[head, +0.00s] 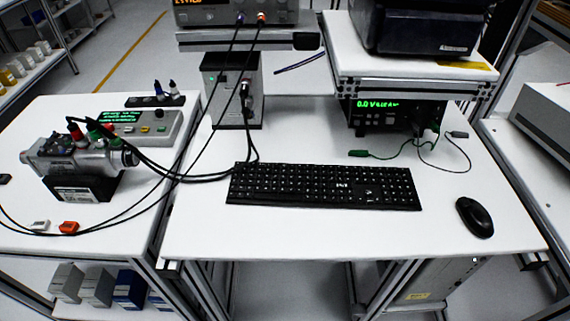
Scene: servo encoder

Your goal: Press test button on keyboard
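A black keyboard (324,187) lies on the white tabletop in the middle of the head view. Its keys are dark with small white marks, and a brighter white label shows near its centre right. The key labels are too small to read, so I cannot tell which key is the test button. Neither of my grippers nor my arms show in this view, and nothing covers the keyboard.
A black mouse (474,217) lies right of the keyboard. A motor-like device (80,163) and a control box (141,124) stand left. A green-display instrument (392,115) sits behind. The table's front strip is clear.

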